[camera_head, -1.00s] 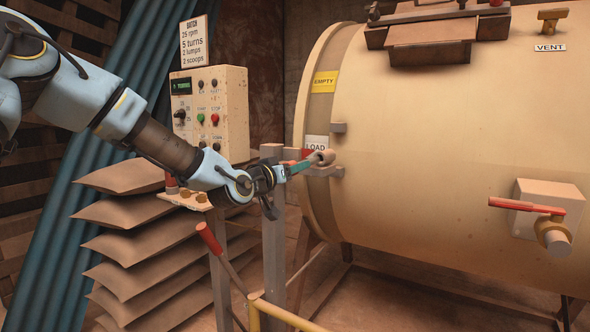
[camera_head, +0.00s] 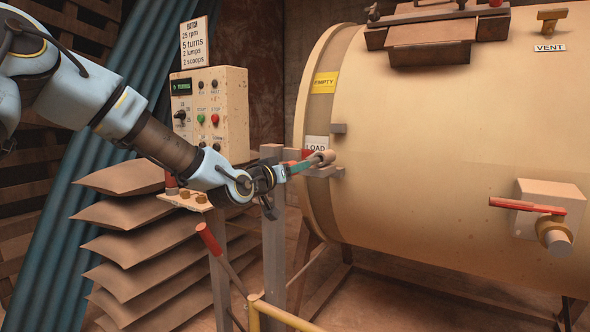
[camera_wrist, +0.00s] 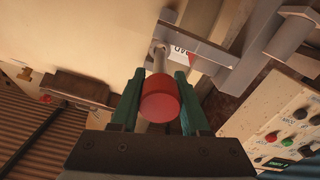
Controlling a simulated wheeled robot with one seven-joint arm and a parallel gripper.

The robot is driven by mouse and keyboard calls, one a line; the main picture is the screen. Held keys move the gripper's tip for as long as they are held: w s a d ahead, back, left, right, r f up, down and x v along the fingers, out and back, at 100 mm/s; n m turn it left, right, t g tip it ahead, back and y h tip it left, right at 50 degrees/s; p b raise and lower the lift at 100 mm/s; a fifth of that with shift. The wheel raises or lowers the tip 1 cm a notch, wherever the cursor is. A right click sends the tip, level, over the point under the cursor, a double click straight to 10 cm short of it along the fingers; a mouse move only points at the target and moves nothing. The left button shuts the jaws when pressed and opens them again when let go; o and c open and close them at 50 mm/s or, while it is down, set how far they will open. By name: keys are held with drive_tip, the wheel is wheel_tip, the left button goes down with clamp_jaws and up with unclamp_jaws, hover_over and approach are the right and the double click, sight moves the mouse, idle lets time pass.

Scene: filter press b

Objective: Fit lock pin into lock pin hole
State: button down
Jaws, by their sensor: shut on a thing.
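The lock pin has a red knob (camera_wrist: 160,100) and a pale grey shaft (camera_wrist: 160,60). My gripper (camera_wrist: 157,92) is shut on it, with a green finger on each side of the knob. In the head view my gripper (camera_head: 300,166) is at the left end of the large cream drum (camera_head: 430,150), by the LOAD label (camera_head: 316,143). The pin's pale end (camera_head: 327,157) points right, just above a grey bracket (camera_head: 322,171) on the drum.
A grey post (camera_head: 273,240) stands below my gripper. A control box (camera_head: 210,115) stands behind my arm, above stacked sacks (camera_head: 130,215). A red-handled lever (camera_head: 210,238) and a yellow rail (camera_head: 285,315) are in front. A red valve handle (camera_head: 525,206) is at right.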

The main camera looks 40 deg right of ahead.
sight(314, 161)
drive_tip(key=shift+b+x, duration=0.6)
drive_tip(key=shift+x, duration=4.7)
drive_tip(key=shift+c, duration=1.5)
unclamp_jaws()
drive_tip(key=b+v, duration=0.2)
drive_tip(key=v, duration=0.8)
drive_tip(key=shift+s+a, duration=0.15)
drive_tip(key=shift+a, duration=0.25)
